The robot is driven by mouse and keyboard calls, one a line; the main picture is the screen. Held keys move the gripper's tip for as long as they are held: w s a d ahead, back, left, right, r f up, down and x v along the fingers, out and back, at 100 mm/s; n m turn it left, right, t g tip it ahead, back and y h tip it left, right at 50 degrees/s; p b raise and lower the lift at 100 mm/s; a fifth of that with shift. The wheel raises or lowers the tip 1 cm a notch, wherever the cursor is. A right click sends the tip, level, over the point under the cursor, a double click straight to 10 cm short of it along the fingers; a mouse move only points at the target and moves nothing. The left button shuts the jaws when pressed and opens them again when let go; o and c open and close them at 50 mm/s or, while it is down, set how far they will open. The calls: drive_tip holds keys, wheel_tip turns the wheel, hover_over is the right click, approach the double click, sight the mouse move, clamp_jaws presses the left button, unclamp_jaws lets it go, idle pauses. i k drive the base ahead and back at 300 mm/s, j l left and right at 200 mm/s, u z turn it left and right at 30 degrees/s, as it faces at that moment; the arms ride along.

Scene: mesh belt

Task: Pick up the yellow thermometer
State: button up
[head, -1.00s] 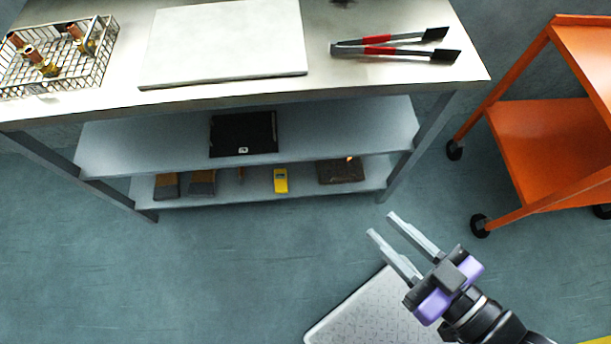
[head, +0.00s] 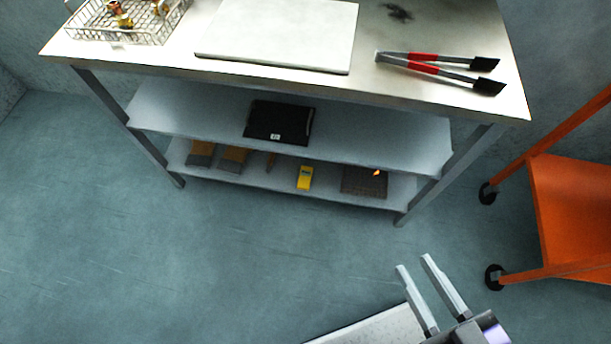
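The yellow thermometer (head: 305,178) lies on the bottom shelf of the metal workbench, near the shelf's front edge. It is small in view, with a greyish patch near its top. My gripper (head: 414,266) is at the lower right of the head view, over the floor. Its two long fingers are apart, with nothing between them. It is well in front of the bench and to the right of the thermometer, far from touching it.
The bottom shelf (head: 335,196) also holds a dark block (head: 365,182) right of the thermometer and brushes (head: 233,158) to its left. A black case (head: 278,122) is on the middle shelf (head: 400,140). Tongs (head: 440,68) lie on top. An orange cart (head: 575,215) stands right. Floor in front is clear.

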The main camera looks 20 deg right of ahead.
sight(304, 182)
drive_tip(key=i+j, duration=0.4)
drive_tip(key=i+j+u, duration=0.15)
drive_tip(key=i+j, duration=0.2)
drive_tip(key=i, duration=0.2)
